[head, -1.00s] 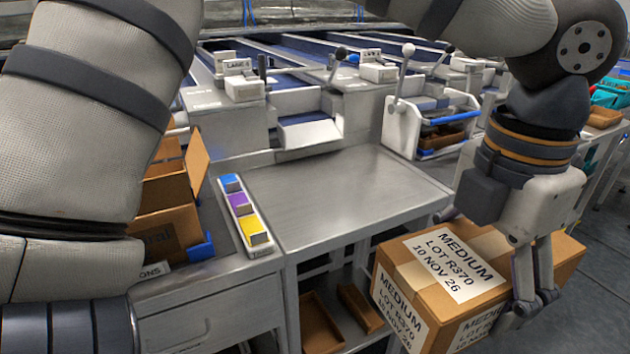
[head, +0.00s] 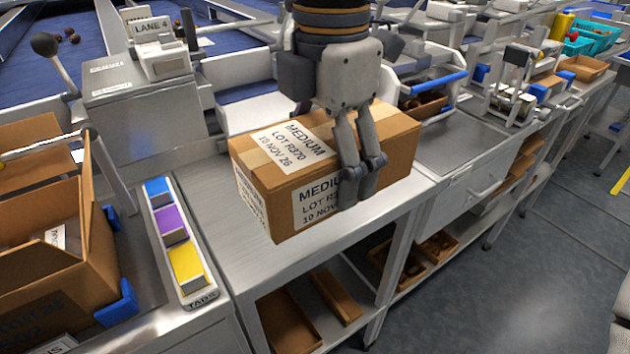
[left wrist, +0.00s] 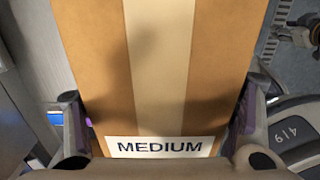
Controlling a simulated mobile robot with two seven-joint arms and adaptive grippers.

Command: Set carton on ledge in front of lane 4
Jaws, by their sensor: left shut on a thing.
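The brown carton (head: 275,185), labelled MEDIUM, LOT R370, is at the middle of the head view and roughly level. My left gripper (head: 362,180) points down and is shut on it, with fingers on the carton's near side. In the left wrist view the carton (left wrist: 160,60) lies between the two fingers, its MEDIUM label near the palm. The steel ledge (head: 215,235) is below and around the carton; I cannot tell whether they touch. The LANE 4 sign (head: 152,25) stands at the upper left. My right gripper is not in view.
A tag holder (head: 180,240) with blue, purple and yellow blocks lies left of the carton. An open brown box (head: 50,230) stands at the far left. A lever (head: 50,55) rises near lane 4. A lower shelf holds brown trays (head: 290,320). Another steel bench (head: 465,150) is at the right.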

